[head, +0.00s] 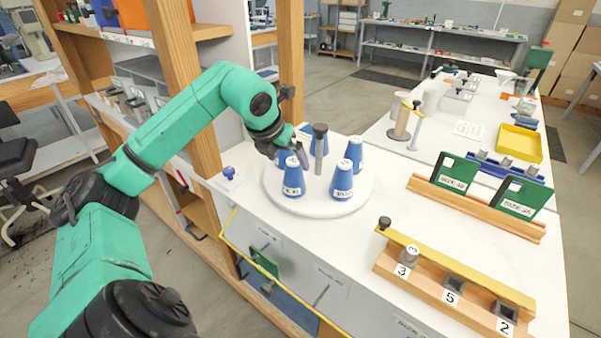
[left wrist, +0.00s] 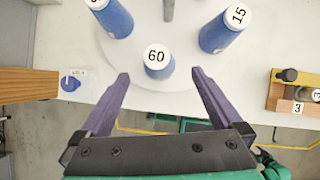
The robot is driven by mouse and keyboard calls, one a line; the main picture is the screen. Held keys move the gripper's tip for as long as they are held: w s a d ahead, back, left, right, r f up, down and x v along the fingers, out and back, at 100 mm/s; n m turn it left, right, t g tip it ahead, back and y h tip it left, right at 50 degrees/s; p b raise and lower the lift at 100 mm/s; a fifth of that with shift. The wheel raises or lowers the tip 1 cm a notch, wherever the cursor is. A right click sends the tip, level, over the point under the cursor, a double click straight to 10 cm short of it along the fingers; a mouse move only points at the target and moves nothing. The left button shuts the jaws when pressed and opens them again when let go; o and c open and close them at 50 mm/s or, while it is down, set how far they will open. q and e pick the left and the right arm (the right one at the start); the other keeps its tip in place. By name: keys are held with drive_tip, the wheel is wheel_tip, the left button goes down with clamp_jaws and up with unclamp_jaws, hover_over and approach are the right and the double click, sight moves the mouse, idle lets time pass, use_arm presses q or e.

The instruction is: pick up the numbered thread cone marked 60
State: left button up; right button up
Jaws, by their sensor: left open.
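The thread cone marked 60 (left wrist: 157,60) is blue with a white numbered top. In the left wrist view it stands on a round white plate (left wrist: 145,80), just ahead of and between my fingertips. My left gripper (left wrist: 160,74) is open and empty, with its purple fingers apart. In the head view my left gripper (head: 290,149) hangs over the left part of the plate. The front-left blue cone (head: 293,180) there appears to be the same one; its label is too small to read.
The cone marked 15 (left wrist: 226,30) stands to the right, and another blue cone (left wrist: 112,18) to the upper left. A grey post (head: 319,152) rises from the plate's middle. A wooden block holder (head: 450,288) and green plates (head: 456,172) stand to the right.

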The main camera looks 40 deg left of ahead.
sight(290, 170)
use_arm(q)
drive_tip(key=x, duration=0.1)
drive_tip(key=p+x, duration=0.1)
drive_tip(key=x, duration=0.3)
drive_tip(key=shift+s+d+f+p, duration=0.1)
drive_tip(key=shift+s+p, duration=0.2)
drive_tip(key=shift+p, duration=0.1)
drive_tip(key=p+x, duration=0.2)
drive_tip(key=x, duration=0.3)
drive_tip(key=shift+w+f, duration=0.2)
drive_tip(key=shift+w, duration=0.2)
drive_tip(key=shift+w+a+f, duration=0.15)
drive_tip(key=shift+a+f, duration=0.1)
drive_tip(key=shift+f, duration=0.25)
drive_tip(key=c, duration=1.4)
drive_tip(key=shift+c, duration=0.4)
use_arm(e)
drive_tip(key=r, duration=0.2)
drive_tip(key=s+r, duration=0.1)
drive_tip(key=r, duration=0.1)
drive_tip(key=shift+s, duration=0.2)
